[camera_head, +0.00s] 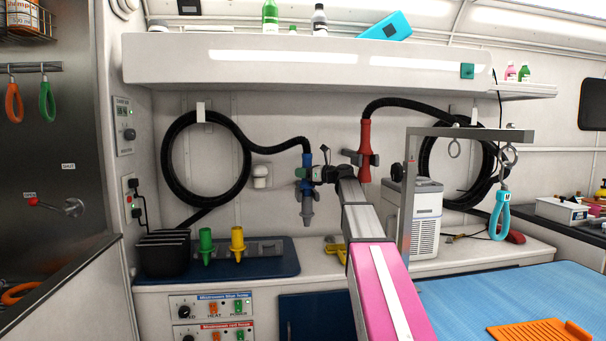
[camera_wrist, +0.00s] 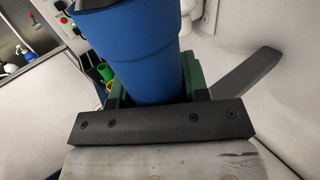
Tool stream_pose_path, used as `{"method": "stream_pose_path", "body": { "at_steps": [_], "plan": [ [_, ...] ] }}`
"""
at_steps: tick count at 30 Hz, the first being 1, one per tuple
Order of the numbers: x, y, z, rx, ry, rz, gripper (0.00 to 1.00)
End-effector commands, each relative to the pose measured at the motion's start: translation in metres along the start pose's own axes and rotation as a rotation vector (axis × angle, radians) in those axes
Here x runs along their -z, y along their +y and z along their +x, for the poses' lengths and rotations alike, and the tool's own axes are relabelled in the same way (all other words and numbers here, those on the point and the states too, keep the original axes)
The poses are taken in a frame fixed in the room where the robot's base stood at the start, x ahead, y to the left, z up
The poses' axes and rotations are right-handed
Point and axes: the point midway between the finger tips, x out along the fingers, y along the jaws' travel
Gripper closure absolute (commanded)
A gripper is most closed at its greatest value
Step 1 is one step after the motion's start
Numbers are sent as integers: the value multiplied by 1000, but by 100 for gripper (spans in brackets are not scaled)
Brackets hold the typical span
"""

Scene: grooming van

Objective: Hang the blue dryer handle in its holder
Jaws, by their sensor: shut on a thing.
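The blue dryer handle (camera_head: 307,161) is upright in front of the back wall, with a grey nozzle (camera_head: 307,206) pointing down and a black hose running from its top. My gripper (camera_head: 307,173) is shut around its blue body. In the wrist view the blue handle (camera_wrist: 142,62) stands between green jaw pads (camera_wrist: 192,72). No empty holder for it can be made out clearly; the wall behind the handle is partly hidden by my gripper and arm. The red dryer handle (camera_head: 365,146) stands upright in a grey bracket to the right.
Black hose coils (camera_head: 166,160) hang on the wall. A white fixture (camera_head: 261,178) is on the wall left of the handle. Below are green (camera_head: 205,243) and yellow (camera_head: 237,241) nozzles and a black bin (camera_head: 164,253). A white machine (camera_head: 427,222) and metal post stand to the right. A shelf (camera_head: 300,61) overhangs.

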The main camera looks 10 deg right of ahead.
Motion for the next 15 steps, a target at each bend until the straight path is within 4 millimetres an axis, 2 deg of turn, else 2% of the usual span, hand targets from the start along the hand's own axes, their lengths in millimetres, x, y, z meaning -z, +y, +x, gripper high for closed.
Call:
{"method": "stream_pose_path", "body": {
  "at_steps": [15],
  "plan": [
    [11, 0, 0, 0, -1, 1, 87]
  ]
}}
